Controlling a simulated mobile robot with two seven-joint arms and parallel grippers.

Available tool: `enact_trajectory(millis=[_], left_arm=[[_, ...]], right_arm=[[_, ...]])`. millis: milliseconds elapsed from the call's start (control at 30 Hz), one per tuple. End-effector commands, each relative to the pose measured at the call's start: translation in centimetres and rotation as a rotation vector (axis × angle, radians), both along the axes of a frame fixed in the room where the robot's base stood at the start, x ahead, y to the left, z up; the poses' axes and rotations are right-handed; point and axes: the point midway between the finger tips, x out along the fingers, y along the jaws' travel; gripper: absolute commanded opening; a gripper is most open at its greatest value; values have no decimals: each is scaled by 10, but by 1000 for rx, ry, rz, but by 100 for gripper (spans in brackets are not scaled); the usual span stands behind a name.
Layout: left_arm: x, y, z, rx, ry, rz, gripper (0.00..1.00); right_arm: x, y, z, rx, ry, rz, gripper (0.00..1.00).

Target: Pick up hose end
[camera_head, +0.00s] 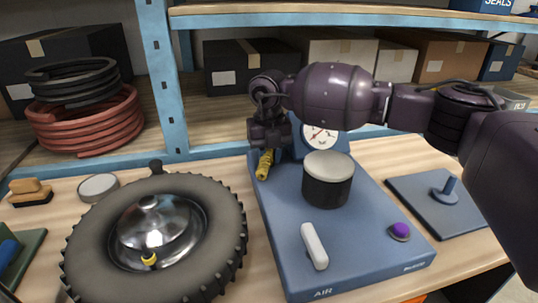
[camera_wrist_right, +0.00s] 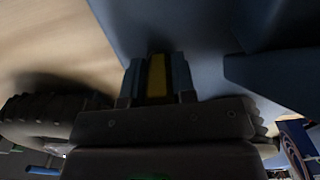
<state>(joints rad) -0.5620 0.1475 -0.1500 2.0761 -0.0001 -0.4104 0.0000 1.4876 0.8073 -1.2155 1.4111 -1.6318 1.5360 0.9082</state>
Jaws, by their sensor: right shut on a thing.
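The yellow hose end (camera_head: 264,165) is at the back left of the blue air station (camera_head: 275,240). My right gripper (camera_head: 267,148) reaches in from the right and points down at it. In the right wrist view the yellow hose end (camera_wrist_right: 157,77) is between my two fingers, which are shut on it. I cannot tell whether the hose end touches the station. My left gripper is not in view.
A gauge (camera_head: 321,134), a white-topped black cylinder (camera_head: 327,180), a white lever (camera_head: 314,246) and a purple button (camera_head: 400,231) are on the station. A tire (camera_head: 88,222) with a yellow-tipped valve (camera_head: 149,260) lies left. A blue shelf post (camera_head: 163,75) stands behind.

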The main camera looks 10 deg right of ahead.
Motion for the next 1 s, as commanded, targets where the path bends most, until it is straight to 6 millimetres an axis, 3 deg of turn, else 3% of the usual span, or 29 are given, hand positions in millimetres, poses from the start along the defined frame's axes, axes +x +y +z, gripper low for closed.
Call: enact_trajectory(millis=[367,567,1000], left_arm=[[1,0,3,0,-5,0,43],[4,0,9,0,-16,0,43],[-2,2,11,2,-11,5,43]], right_arm=[[0,0,12,0,-2,0,0],[1,0,50,1,-7,0,0],[0,0,158,1,-6,0,0]])
